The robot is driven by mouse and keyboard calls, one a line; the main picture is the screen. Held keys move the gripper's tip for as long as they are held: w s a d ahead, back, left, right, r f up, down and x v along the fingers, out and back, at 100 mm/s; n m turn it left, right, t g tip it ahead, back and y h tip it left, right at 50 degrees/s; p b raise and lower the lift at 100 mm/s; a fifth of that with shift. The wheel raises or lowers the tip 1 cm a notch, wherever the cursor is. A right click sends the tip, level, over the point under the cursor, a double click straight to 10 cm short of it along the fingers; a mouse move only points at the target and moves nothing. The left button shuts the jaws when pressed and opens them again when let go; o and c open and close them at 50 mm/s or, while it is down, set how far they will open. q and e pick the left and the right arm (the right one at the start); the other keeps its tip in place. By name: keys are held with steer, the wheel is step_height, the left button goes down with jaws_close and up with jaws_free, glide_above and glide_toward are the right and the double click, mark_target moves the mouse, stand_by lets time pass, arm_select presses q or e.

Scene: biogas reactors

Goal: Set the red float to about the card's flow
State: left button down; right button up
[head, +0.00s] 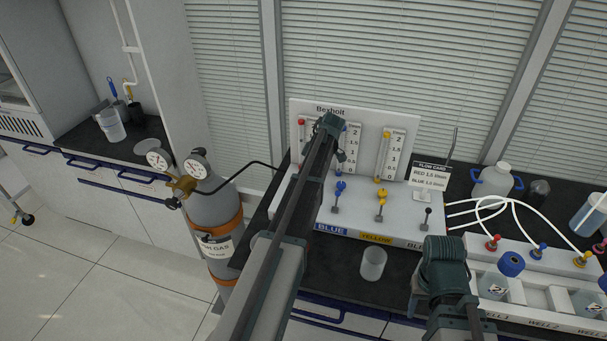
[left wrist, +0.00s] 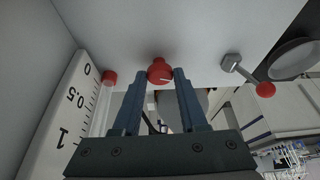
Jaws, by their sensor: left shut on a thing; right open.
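My left gripper (head: 338,152) reaches to the flow panel (head: 312,108), its arm covering much of the red column. In the left wrist view its fingers are shut on a round red knob (left wrist: 160,75) with a white mark. The red float (left wrist: 109,78) sits in its clear tube near the 0 mark of the scale (left wrist: 75,105). The flow card (head: 432,172) stands at the panel's right with a red and a blue line; its figures are too small to read surely. My right gripper (head: 443,258) is open, in front of the panel's right end.
A red-tipped lever (left wrist: 265,89) is beside the red knob. Blue (head: 340,188) and yellow (head: 381,194) controls stand right of my left arm. A clear beaker (head: 373,263) stands before the panel. A gas cylinder (head: 213,210) is at left, reactors (head: 540,285) at right.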

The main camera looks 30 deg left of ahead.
arm_select(q)
steer(key=shift+w+n+g, duration=0.15)
steer(key=shift+n+g, duration=0.15)
steer(key=shift+n, duration=0.7)
steer(key=shift+h, duration=0.3)
steer(key=shift+c, duration=2.2)
jaws_free()
steer(key=shift+r, duration=0.1)
steer(key=p+v, duration=1.2)
steer(key=v, duration=0.1)
steer(key=shift+d+r+p, duration=0.2)
steer(key=shift+r+p, duration=0.05)
steer(key=shift+p, duration=0.15)
steer(key=shift+w, duration=0.15)
